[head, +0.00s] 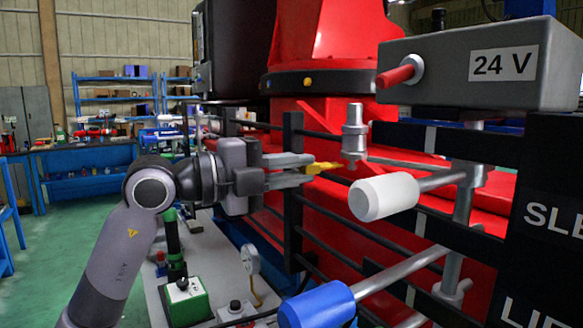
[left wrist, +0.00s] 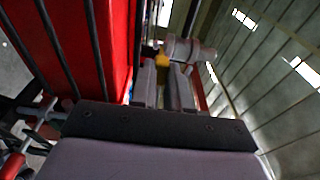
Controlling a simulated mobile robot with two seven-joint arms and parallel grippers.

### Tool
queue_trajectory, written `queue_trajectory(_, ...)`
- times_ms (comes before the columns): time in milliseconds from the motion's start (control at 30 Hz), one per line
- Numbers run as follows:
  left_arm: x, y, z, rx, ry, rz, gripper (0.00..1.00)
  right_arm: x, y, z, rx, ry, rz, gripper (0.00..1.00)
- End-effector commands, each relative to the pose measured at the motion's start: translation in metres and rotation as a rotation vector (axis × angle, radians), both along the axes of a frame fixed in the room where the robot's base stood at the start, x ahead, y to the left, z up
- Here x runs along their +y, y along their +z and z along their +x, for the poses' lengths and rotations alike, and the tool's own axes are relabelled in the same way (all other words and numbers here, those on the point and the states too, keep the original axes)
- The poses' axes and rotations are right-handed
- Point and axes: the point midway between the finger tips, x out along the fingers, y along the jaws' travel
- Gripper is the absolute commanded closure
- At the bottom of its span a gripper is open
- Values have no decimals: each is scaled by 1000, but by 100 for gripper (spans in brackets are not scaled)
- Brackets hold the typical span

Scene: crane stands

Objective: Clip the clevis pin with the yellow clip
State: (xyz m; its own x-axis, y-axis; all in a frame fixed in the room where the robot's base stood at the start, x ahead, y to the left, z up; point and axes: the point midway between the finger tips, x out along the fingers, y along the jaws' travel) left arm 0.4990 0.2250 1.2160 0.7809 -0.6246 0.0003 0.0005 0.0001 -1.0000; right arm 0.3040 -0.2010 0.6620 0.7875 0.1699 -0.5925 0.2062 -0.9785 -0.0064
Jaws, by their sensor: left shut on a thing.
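The clevis pin (head: 353,130) is a silver stepped cylinder standing upright in the middle of the head view. It also shows as a grey stepped cylinder (left wrist: 190,50) just beyond the fingertips in the left wrist view. My left gripper (head: 311,169) comes in from the left and is shut on the yellow clip (head: 324,167). The clip points right, its tip close to the pin's lower end; I cannot tell whether they touch. In the left wrist view the clip (left wrist: 161,60) is a small yellow patch at the left fingertip, mostly hidden. My right gripper is not in view.
A white-handled lever (head: 385,197) and a blue-handled lever (head: 318,305) stick out at right and below. A grey 24 V box (head: 470,65) with a red knob hangs upper right. Black rails (head: 292,190) and red crane body stand behind. A bench with a gauge (head: 250,260) lies below.

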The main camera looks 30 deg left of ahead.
Motion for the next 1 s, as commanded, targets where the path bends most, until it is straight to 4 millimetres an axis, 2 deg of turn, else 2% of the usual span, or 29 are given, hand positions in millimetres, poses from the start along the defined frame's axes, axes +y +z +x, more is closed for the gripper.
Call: queue_trajectory(1000, -10, 1, 12, 0, -1, -1, 100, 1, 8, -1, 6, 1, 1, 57)
